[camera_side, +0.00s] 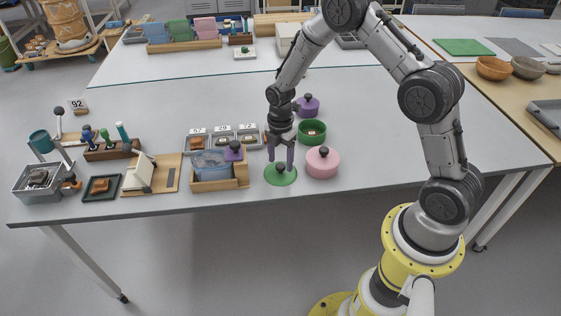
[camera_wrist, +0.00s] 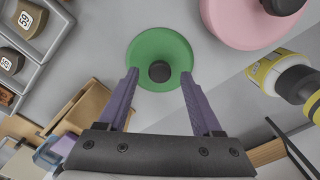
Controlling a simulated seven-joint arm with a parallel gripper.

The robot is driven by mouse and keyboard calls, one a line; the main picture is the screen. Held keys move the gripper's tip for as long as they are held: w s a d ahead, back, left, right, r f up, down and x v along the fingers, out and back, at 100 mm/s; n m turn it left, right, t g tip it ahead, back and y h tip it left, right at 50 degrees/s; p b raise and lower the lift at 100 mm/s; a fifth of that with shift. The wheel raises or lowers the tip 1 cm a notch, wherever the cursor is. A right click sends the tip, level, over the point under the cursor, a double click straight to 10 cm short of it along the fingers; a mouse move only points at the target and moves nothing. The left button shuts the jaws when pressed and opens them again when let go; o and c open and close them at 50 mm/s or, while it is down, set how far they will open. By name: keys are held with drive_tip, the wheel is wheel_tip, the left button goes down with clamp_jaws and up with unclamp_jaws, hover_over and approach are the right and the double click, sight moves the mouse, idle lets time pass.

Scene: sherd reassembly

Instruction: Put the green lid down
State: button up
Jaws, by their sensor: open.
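The green lid (camera_side: 282,177), a flat round disc with a dark knob, lies flat on the white table near the front edge. It also shows in the wrist view (camera_wrist: 147,72), whole, with its knob (camera_wrist: 159,71) upward. My gripper (camera_side: 280,163) is over the lid, its two purple fingers around the knob in the side view. In the wrist view my gripper (camera_wrist: 160,75) is open, with a gap between each finger and the knob. The green pot (camera_side: 312,134) stands open without a lid behind the lid, to the right.
A pink lidded pot (camera_side: 322,162) stands close to the right of the lid. A purple lidded pot (camera_side: 308,106) is further back. A wooden tray with a blue bin (camera_side: 212,165) and numbered sherd trays (camera_side: 222,138) are to the left. The table's middle right is clear.

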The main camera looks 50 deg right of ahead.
sight(281, 165)
wheel_tip(281, 165, up, 12)
drive_tip(key=s+a+r+m+t, duration=0.2)
drive_tip(key=s+a+r+m, duration=0.2)
drive_tip(key=s+r+m, duration=0.65)
drive_tip(key=s+a+r+m+t, duration=0.1)
drive_tip(key=s+r+m, duration=0.2)
drive_tip(key=s, duration=0.4)
drive_tip(key=s+a+r+m+t, duration=0.1)
drive_tip(key=s+r+m+t, duration=0.1)
drive_tip(key=s, duration=0.6)
drive_tip(key=shift+s+a+r+m+t, duration=0.25)
drive_tip(key=shift+r+m, duration=0.4)
drive_tip(key=shift+m, duration=0.6)
